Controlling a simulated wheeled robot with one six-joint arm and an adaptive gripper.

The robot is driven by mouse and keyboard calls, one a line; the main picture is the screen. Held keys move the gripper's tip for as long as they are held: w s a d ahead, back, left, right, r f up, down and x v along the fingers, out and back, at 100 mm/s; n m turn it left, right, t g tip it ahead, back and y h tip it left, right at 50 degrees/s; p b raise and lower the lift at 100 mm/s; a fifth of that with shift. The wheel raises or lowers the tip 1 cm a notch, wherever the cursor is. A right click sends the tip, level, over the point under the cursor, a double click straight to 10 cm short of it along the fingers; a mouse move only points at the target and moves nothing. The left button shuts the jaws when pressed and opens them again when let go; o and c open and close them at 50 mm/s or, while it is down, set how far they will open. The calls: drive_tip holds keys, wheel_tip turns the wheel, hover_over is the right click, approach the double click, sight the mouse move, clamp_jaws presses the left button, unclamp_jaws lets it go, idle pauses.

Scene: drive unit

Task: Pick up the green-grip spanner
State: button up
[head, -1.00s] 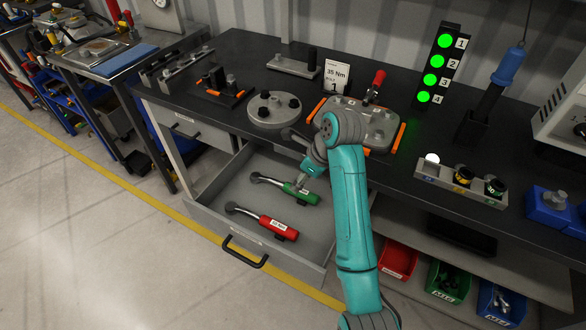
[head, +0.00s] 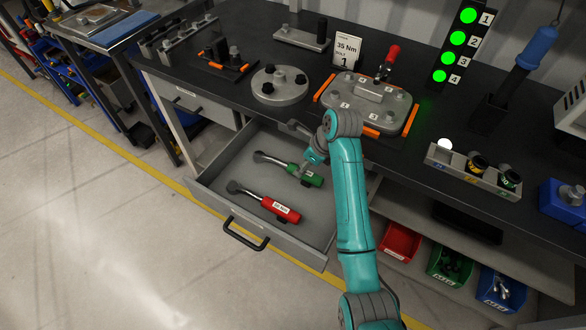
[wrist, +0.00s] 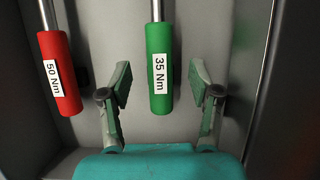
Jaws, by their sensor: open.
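The green-grip spanner (head: 304,176) lies in the open drawer, its head to the upper left. In the wrist view its green grip (wrist: 160,88) carries a "35 Nm" label. My gripper (wrist: 160,85) is open, with one finger on each side of the green grip and a visible gap to both. In the head view my gripper (head: 312,160) is over the grip end of this spanner and partly covers it. Contact cannot be seen. The red-grip spanner (head: 280,209) lies nearer the drawer front; its grip, labelled "50 Nm" (wrist: 58,85), is left of my gripper in the wrist view.
The drawer (head: 209,197) has raised walls and a black front handle (head: 246,235). The workbench top (head: 225,85) with a fixture plate (head: 368,105) overhangs behind. Red, green and blue bins (head: 401,242) stand at right.

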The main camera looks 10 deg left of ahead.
sight(286, 167)
drive_tip(key=shift+x, duration=2.9)
clamp_jaws()
